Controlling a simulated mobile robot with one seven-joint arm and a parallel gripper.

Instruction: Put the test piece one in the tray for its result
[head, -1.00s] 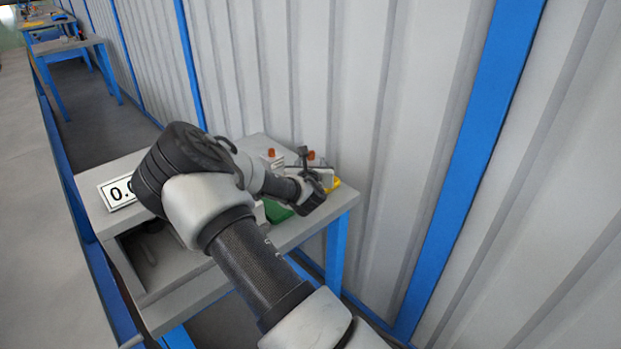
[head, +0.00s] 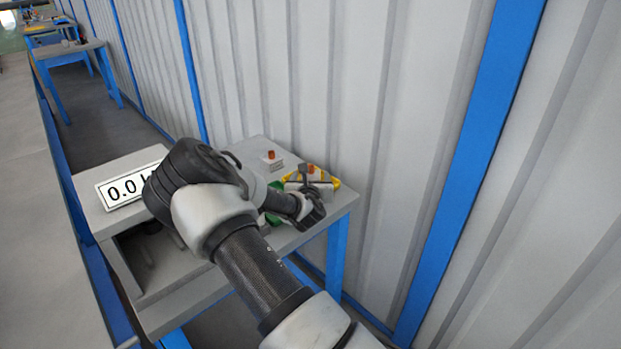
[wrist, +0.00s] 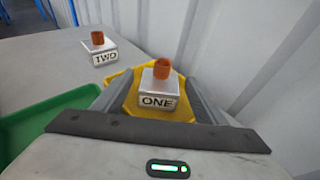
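Test piece one, a silver block lettered ONE with an orange knob (wrist: 157,88), sits upright over the yellow tray (wrist: 118,80) in the wrist view. My gripper (wrist: 158,76) has a finger on each side of it. Yellow shows between block and fingers, so the gripper looks open around it. In the head view the piece's orange knob (head: 311,169) shows beyond my gripper (head: 314,190), with the yellow tray (head: 334,182) behind. The green tray (wrist: 45,125) lies to the left; in the head view my arm partly hides it.
A second silver block lettered TWO (wrist: 100,52) stands on the table to the left. A white display reading 0.0 (head: 125,190) stands on the grey bench, partly hidden by my arm. A corrugated wall (head: 390,120) rises close behind the table.

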